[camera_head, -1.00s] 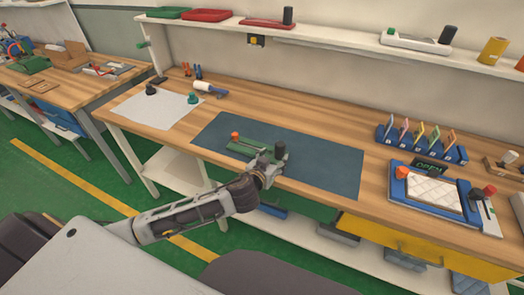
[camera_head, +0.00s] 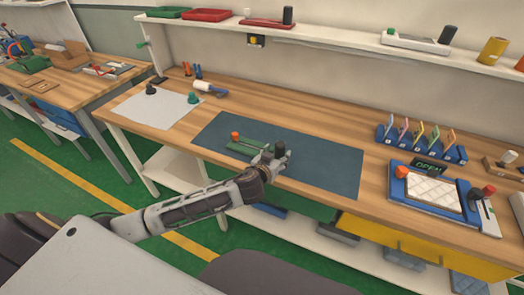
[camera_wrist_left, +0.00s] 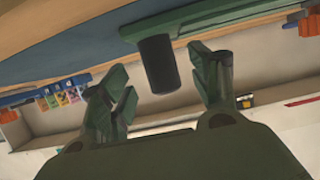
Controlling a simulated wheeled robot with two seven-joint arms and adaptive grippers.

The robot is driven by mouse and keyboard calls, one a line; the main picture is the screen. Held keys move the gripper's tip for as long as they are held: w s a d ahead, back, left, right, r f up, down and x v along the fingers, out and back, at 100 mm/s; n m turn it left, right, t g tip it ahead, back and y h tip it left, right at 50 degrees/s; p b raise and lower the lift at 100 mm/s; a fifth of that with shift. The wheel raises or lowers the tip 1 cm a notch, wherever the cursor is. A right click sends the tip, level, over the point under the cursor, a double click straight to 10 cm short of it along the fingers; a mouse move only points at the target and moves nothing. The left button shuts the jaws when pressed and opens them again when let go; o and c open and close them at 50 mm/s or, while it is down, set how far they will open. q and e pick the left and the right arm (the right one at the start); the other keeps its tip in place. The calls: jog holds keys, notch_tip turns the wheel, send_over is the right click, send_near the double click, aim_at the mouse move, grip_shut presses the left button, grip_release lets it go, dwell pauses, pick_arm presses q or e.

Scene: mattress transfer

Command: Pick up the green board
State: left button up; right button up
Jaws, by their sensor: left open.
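The green board (camera_head: 245,148) lies on the dark blue mat (camera_head: 335,172) on the workbench. It has an orange knob (camera_head: 235,135) at its left end and a black upright handle (camera_head: 280,150) at its right end. My left gripper (camera_head: 277,157) is at the handle end and hides part of the board there. In the left wrist view the picture is upside down: the open fingers (camera_wrist_left: 160,74) stand on either side of the black handle (camera_wrist_left: 157,62), with gaps visible, and the green board (camera_wrist_left: 190,22) runs behind. My right gripper is not in view.
A blue-framed unit with a white quilted pad (camera_head: 434,192) and an "OPEN" sign sits right of the mat. A blue rack with colored cards (camera_head: 420,145) stands behind it. A white sheet (camera_head: 155,108) lies at left. The mat's right part is clear.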

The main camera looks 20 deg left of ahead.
aim_at(278, 152)
pick_arm(q)
jog(key=shift+w+f, duration=0.15)
jog(key=shift+w, duration=0.35)
jog(key=shift+w+f, duration=0.2)
jog(key=shift+w, duration=0.35)
jog(key=shift+w+f+p, duration=0.25)
jog(key=shift+w+p, duration=0.05)
jog(key=shift+w, duration=0.3)
jog(key=shift+w+f, duration=0.2)
jog(key=shift+w, duration=0.4)
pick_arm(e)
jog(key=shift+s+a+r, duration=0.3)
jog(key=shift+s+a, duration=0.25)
